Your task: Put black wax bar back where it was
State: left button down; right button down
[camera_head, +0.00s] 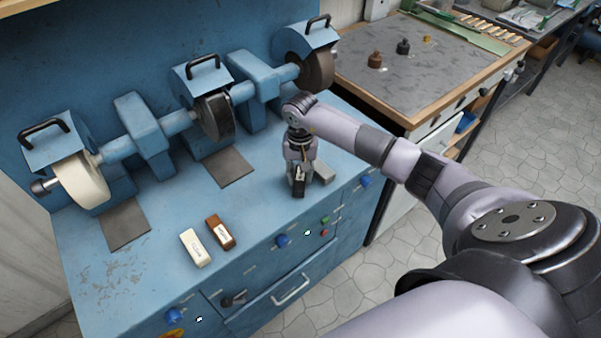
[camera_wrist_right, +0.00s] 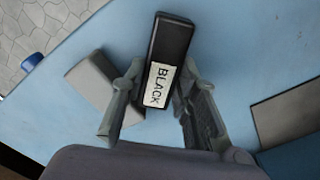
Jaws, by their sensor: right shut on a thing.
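The black wax bar (camera_wrist_right: 172,42) has a pale label reading BLACK in the right wrist view. It sits between the fingers of my right gripper (camera_wrist_right: 160,72), which is shut on it. In the head view the black bar (camera_head: 298,187) is partly hidden by my right gripper (camera_head: 299,172), at the right front of the blue bench (camera_head: 265,205). I cannot tell whether the bar touches the bench top. My left gripper is not in view.
A grey bar (camera_head: 323,173) lies close beside my right gripper. A white bar (camera_head: 195,247) and a brown bar (camera_head: 220,232) lie farther left. Grinding wheels (camera_head: 80,180) line the back. Bench space between the brown bar and my gripper is clear.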

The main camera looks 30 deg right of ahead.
aim_at(301, 175)
jog(key=shift+f, duration=0.1)
jog(key=c, duration=1.7)
grip_release()
jog(key=o, duration=0.5)
jog(key=shift+c, duration=0.2)
jog(key=shift+r, duration=0.25)
jog(key=shift+w+r, duration=0.1)
jog(key=shift+r, duration=0.15)
notch_tip(301, 175, up, 11)
jog(key=b, duration=0.3)
jog(key=shift+r, duration=0.15)
